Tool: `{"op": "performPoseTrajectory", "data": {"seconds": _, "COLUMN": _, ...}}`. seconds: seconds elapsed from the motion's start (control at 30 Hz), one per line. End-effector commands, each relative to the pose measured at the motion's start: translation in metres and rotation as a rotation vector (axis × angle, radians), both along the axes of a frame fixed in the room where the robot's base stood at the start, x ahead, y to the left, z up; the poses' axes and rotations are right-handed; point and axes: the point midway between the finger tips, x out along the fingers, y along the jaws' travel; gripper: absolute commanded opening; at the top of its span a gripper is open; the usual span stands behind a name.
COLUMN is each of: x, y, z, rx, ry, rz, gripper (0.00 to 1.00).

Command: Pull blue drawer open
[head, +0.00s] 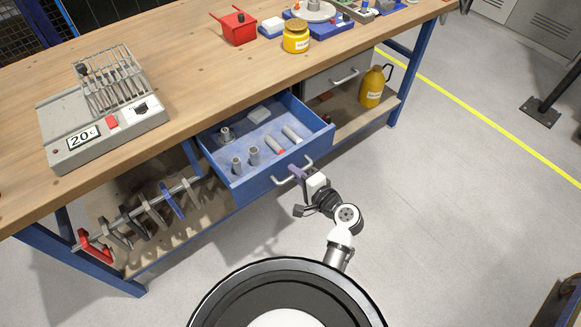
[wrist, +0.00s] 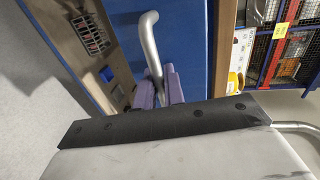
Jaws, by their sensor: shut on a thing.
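The blue drawer (head: 272,178) is pulled out from under the wooden workbench, and its inside shows in the head view. In the wrist view the fingers (wrist: 159,88) sit on either side of the bar.
The bench top (head: 190,75) bears a grey device (head: 105,120) marked 20°C, a red box (head: 238,27) and a yellow jar (head: 296,36). Clamps hang on a rail at left. Floor in front is clear.

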Motion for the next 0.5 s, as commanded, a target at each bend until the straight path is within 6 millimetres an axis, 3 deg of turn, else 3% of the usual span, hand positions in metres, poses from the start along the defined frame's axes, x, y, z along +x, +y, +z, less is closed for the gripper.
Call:
{"op": "performPoseTrajectory", "data": {"seconds": 0.2, "x": -0.025, "y": -0.019, "z": 0.0, "rx": 0.0, "ry": 0.001, "rz": -0.002, "gripper": 0.0}}
{"op": "performPoseTrajectory", "data": {"seconds": 0.5, "x": -0.038, "y": -0.028, "z": 0.001, "rx": -0.001, "ry": -0.001, "rz": -0.001, "gripper": 0.0}}
